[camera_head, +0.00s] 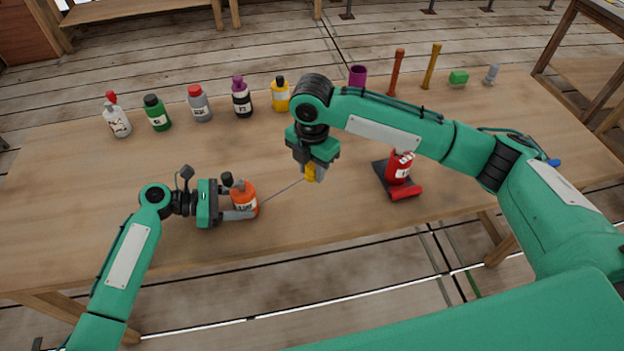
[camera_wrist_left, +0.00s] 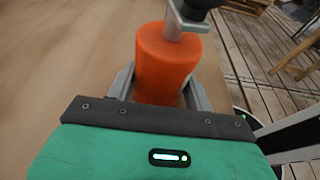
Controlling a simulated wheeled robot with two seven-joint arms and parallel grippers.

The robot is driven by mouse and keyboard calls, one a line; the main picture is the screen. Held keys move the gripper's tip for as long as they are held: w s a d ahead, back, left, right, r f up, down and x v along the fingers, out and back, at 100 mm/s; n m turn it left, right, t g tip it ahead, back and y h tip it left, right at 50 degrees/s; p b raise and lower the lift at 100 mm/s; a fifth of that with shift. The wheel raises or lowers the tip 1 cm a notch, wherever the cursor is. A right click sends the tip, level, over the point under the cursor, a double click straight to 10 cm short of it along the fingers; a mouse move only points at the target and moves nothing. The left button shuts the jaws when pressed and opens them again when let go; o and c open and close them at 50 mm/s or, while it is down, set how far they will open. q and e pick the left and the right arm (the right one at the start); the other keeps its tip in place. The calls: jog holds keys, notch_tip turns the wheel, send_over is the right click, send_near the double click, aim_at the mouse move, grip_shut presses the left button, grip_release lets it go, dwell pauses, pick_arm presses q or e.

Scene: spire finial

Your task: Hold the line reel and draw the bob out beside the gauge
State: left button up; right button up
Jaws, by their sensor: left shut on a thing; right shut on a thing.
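The orange line reel (camera_head: 244,195) has a white label and sits between the fingers of my left gripper (camera_head: 240,213), which is shut on it. In the left wrist view the reel (camera_wrist_left: 167,62) stands between the fingers, with a grey crank and dark knob on top. A thin line (camera_head: 283,191) runs from the reel to the yellow bob (camera_head: 310,173). My right gripper (camera_head: 314,166) is shut on the bob, partly hiding it. To its right is a red device (camera_head: 399,167) with a white label and dark base, perhaps the gauge, standing apart from the bob.
Several bottles, including a green one (camera_head: 156,113) and a yellow one (camera_head: 279,95), stand along the table's back. A purple cup (camera_head: 357,76), two upright sticks and a green block (camera_head: 459,77) stand back right. Bare tabletop (camera_head: 350,195) lies between the bob and red device.

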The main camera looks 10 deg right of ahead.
jog(key=shift+r, duration=0.55)
jog(key=shift+f, duration=0.1)
jog(key=shift+f, duration=4.35)
jog(key=shift+d, duration=0.1)
jog(key=shift+s+d, duration=0.15)
jog(key=shift+d, duration=3.1)
jog(key=shift+s+d, duration=0.1)
jog(key=shift+d, duration=3.1)
jog(key=shift+a, duration=0.2)
jog(key=shift+a+f, duration=0.2)
jog(key=shift+a, duration=0.15)
jog(key=shift+a, duration=0.1)
